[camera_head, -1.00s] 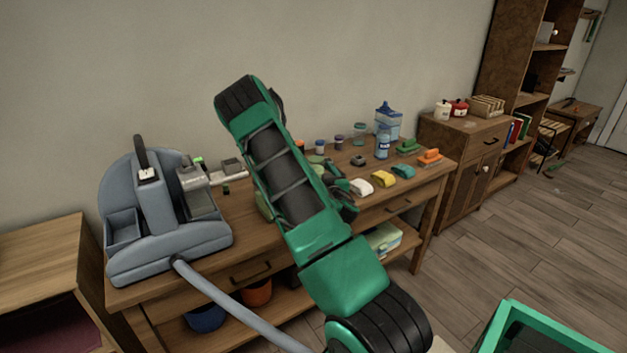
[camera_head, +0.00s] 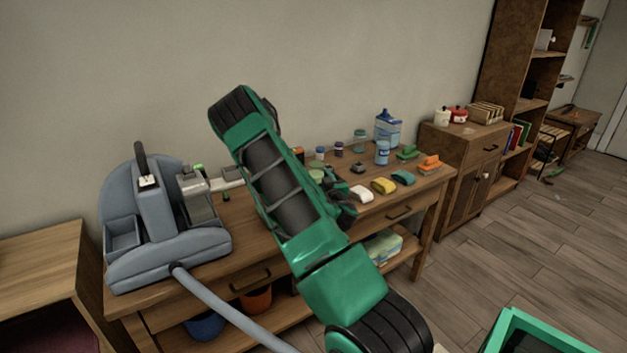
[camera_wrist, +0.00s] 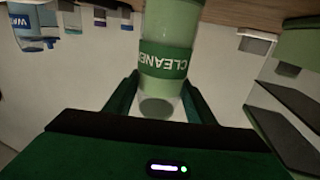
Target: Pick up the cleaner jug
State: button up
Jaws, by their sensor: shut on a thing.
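The cleaner jug (camera_wrist: 167,25) is a pale green container with a dark green band reading CLEANER. It shows upside down in the wrist view, between the two dark green fingers of my gripper (camera_wrist: 161,80). The fingers flank its sides and are shut on it. Its far end is cut off by the top of the frame. I cannot clearly make out the jug there.
A grey machine (camera_head: 160,235) with a hose fills the bench's left end.

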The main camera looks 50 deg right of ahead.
jog(key=shift+r, duration=4.75)
